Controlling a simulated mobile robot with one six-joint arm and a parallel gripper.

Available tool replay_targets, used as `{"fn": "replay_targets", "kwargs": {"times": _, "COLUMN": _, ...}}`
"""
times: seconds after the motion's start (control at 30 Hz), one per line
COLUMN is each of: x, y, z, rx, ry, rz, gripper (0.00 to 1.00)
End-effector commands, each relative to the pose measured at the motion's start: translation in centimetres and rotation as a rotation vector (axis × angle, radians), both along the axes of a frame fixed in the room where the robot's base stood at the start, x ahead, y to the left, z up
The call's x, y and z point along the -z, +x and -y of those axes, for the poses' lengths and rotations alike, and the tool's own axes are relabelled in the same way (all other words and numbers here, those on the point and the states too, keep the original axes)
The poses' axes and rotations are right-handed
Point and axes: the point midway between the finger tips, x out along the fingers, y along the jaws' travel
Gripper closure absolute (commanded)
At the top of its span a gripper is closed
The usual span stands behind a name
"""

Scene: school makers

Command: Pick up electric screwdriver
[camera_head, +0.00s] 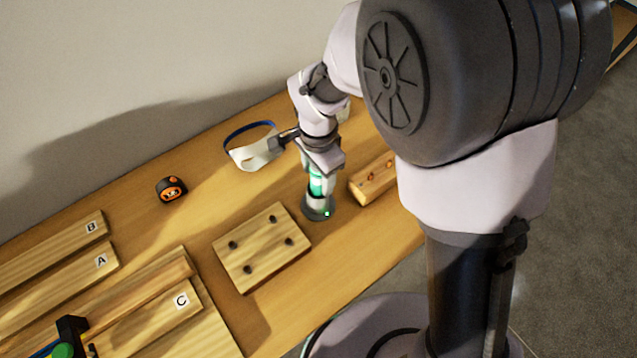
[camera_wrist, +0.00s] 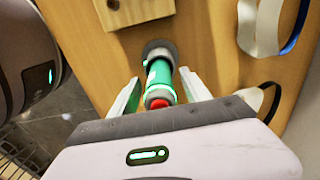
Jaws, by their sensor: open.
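The electric screwdriver (camera_head: 316,186) is green with grey parts and stands upright in a round dark base on the wooden workbench (camera_head: 215,165). In the wrist view the screwdriver (camera_wrist: 159,76) shows end-on from above, with a red part at its near end. My gripper (camera_head: 317,172) is above the base, pointing down. In the wrist view my gripper (camera_wrist: 160,88) is open, with one pale finger on each side of the screwdriver. A gap shows on both sides. The housing of my gripper hides part of its top end.
A wooden plate with dark knobs (camera_head: 262,246) lies left of the base, a wooden block (camera_head: 372,180) right of it. A white visor with a blue band (camera_head: 256,152) lies behind. An orange-black tape measure (camera_head: 171,189) and labelled boards (camera_head: 60,277) are farther left.

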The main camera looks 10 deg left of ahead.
Motion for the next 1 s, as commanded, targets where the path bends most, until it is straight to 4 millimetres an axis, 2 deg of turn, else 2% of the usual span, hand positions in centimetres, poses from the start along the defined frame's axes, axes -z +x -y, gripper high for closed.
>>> {"fn": "replay_targets", "kwargs": {"times": 0.03, "x": 0.8, "y": 0.0, "z": 0.0, "rx": 0.001, "ry": -0.001, "rz": -0.001, "gripper": 0.44}}
{"fn": "replay_targets", "kwargs": {"times": 0.2, "x": 0.6, "y": 0.0, "z": 0.0, "rx": 0.000, "ry": 0.000, "rz": 0.000, "gripper": 0.44}}
{"fn": "replay_targets", "kwargs": {"times": 0.27, "x": 0.6, "y": 0.0, "z": 0.0, "rx": 0.000, "ry": 0.000, "rz": 0.000, "gripper": 0.54}}
{"fn": "replay_targets", "kwargs": {"times": 0.5, "x": 0.6, "y": 0.0, "z": 0.0, "rx": 0.000, "ry": 0.000, "rz": 0.000, "gripper": 1.00}}
{"fn": "replay_targets", "kwargs": {"times": 0.83, "x": 0.3, "y": 0.0, "z": 0.0, "rx": 0.000, "ry": 0.001, "rz": 0.001, "gripper": 1.00}}
{"fn": "replay_targets", "kwargs": {"times": 0.93, "x": -1.5, "y": 0.1, "z": -0.1, "rx": -0.001, "ry": 0.002, "rz": 0.003, "gripper": 1.00}}
{"fn": "replay_targets", "kwargs": {"times": 1.0, "x": -3.6, "y": 0.1, "z": 0.0, "rx": -0.001, "ry": 0.003, "rz": 0.005, "gripper": 1.00}}
